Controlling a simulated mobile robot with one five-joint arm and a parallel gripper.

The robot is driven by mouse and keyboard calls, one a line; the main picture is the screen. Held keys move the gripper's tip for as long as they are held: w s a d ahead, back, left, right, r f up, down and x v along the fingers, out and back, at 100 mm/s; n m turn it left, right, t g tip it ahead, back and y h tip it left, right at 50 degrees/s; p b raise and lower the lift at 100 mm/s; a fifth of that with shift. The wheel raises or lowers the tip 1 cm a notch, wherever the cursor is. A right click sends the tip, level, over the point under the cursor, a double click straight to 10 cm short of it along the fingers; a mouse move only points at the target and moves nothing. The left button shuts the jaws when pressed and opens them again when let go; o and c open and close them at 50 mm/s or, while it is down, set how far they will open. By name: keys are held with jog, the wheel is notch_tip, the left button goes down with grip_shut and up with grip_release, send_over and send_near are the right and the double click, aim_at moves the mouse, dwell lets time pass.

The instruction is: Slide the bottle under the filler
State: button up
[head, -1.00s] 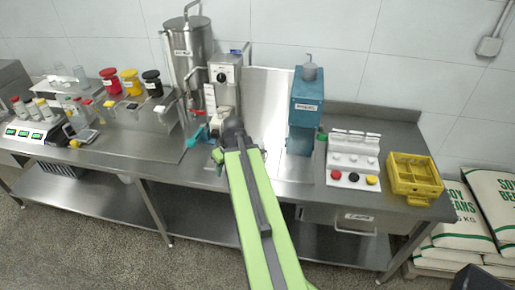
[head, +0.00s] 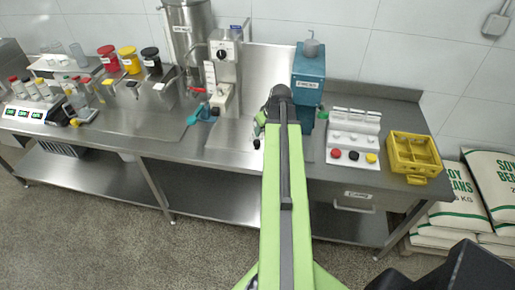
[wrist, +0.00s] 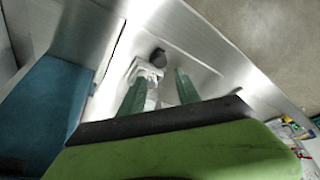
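The filler is the blue, labelled machine (head: 308,75) at the back of the steel counter in the head view; its blue side fills the left of the wrist view (wrist: 40,105). My gripper (wrist: 158,80) shows two green fingers held apart. A pale, partly clear object (wrist: 150,74) shows between and beyond them, nearer the left finger, with a gap to the right finger. I cannot tell whether it is the bottle. A small dark round thing (wrist: 158,57) lies just beyond it. In the head view my arm hides most of the gripper and the filler's foot.
The mill (head: 224,70) stands left of the filler, with a teal scoop (head: 200,113) beside it. Right of the filler are a white button panel (head: 352,140) and a yellow tray (head: 414,155). Jars and a scale crowd the counter's left. Bare steel lies in front of the mill.

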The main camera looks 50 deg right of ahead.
aim_at(257, 142)
jog(key=b+x, duration=0.8)
jog(key=x, duration=0.2)
jog(key=shift+w+f, duration=0.2)
jog(key=shift+f, duration=0.15)
jog(key=shift+r, duration=0.1)
grip_shut()
dwell(0.6)
